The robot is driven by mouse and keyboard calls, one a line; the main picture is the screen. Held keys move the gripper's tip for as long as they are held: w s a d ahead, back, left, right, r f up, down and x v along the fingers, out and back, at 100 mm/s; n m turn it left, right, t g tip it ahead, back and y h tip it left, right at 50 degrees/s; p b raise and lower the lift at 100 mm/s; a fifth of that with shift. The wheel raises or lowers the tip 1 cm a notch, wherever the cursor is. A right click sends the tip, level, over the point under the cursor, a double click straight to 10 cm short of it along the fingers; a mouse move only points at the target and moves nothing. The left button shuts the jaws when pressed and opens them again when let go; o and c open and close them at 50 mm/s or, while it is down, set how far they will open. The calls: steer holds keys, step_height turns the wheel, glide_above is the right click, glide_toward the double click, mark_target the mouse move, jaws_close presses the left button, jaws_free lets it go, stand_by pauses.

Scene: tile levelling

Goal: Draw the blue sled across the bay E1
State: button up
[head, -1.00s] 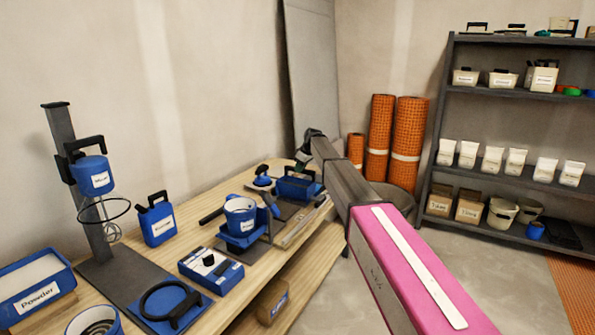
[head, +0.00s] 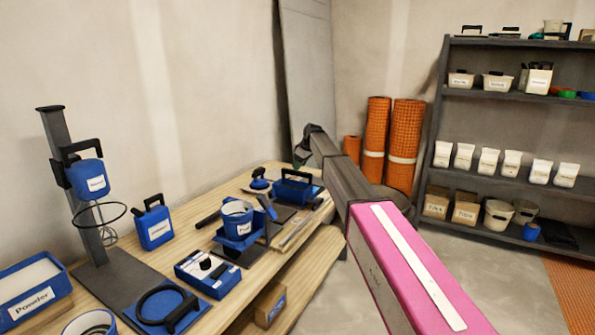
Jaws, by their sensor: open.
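A blue box-shaped tool with a dark handle on top (head: 292,190) stands near the far end of the wooden bench; it may be the blue sled, but I cannot read a label on it. A bay marked E1 is not legible. My arm reaches out to the far end of the bench, and my gripper (head: 301,158) is at its tip, small and partly hidden by my own wrist. It is open, above and behind the blue handled tool, apart from it as far as I can see.
The bench (head: 150,270) holds a blue dispenser on a stand (head: 88,178), a blue jug (head: 154,226), a powder tray (head: 32,290), a blue bucket (head: 238,218) and a blue ring-handled plate (head: 168,306). Orange rolls (head: 404,145) and shelves (head: 500,140) stand beyond.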

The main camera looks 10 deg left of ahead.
steer(key=v, duration=0.7)
steer(key=shift+s, duration=0.1)
